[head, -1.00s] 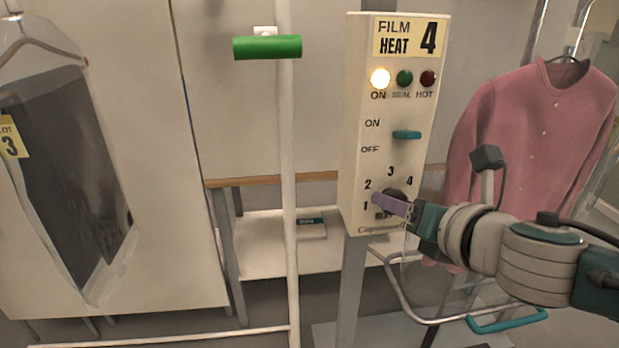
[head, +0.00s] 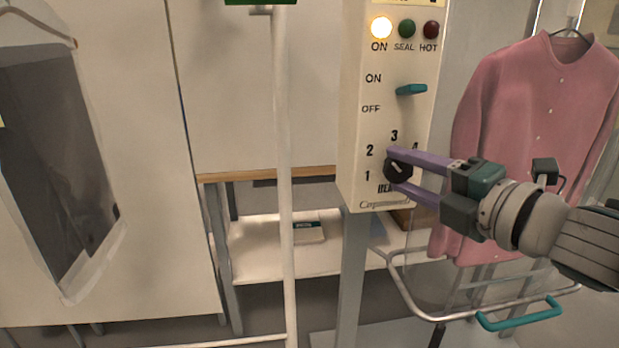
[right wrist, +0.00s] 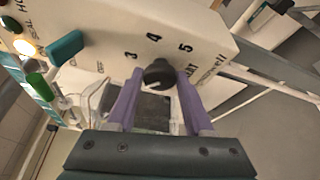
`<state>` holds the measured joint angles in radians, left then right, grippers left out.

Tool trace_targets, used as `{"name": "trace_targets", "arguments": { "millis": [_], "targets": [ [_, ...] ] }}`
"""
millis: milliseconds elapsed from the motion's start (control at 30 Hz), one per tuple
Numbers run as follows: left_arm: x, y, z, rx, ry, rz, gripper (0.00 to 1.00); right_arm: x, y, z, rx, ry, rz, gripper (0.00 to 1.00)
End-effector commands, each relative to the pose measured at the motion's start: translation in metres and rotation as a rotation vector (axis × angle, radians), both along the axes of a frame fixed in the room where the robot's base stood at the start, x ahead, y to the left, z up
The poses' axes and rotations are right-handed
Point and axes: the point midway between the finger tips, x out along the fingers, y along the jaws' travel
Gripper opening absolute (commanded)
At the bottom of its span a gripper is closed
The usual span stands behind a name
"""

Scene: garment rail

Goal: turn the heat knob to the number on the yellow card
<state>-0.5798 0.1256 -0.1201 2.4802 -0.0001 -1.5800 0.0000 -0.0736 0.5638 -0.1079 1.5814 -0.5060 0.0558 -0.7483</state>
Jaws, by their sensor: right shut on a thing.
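The dark round heat knob (head: 397,168) is low on the cream control box (head: 352,130), with 1, 2, 3 and part of 4 showing around it. Its white mark slants from upper left to lower right; I cannot tell surely which number it meets. My right gripper (head: 398,169) is shut on the knob, one purple finger above it and one below. The right wrist view shows the knob (right wrist: 159,73) between both fingers, with 3, 4 and 5 beyond it. Only the bottom edge of the yellow card (head: 400,2) shows, its number cut off. My left gripper is not in view.
Above the knob are a teal ON/OFF lever (head: 411,90), a lit ON lamp (head: 381,27) and unlit green and red lamps. A pink cardigan (head: 535,110) hangs close behind my right arm. A white pole (head: 284,180) stands left of the box.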

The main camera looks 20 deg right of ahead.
Motion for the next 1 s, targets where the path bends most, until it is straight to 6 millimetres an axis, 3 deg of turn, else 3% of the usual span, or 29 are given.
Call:
{"name": "trace_targets", "arguments": {
  "millis": [300, 1000],
  "targets": [
    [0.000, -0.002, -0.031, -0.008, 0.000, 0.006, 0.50, 0.000, 0.000, -0.006, 0.295, -0.071, -0.002, 0.00],
    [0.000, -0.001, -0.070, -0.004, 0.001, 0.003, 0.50, 0.001, 0.001, -0.008, 0.942, -0.227, -0.003, 0.00]
  ]
}}
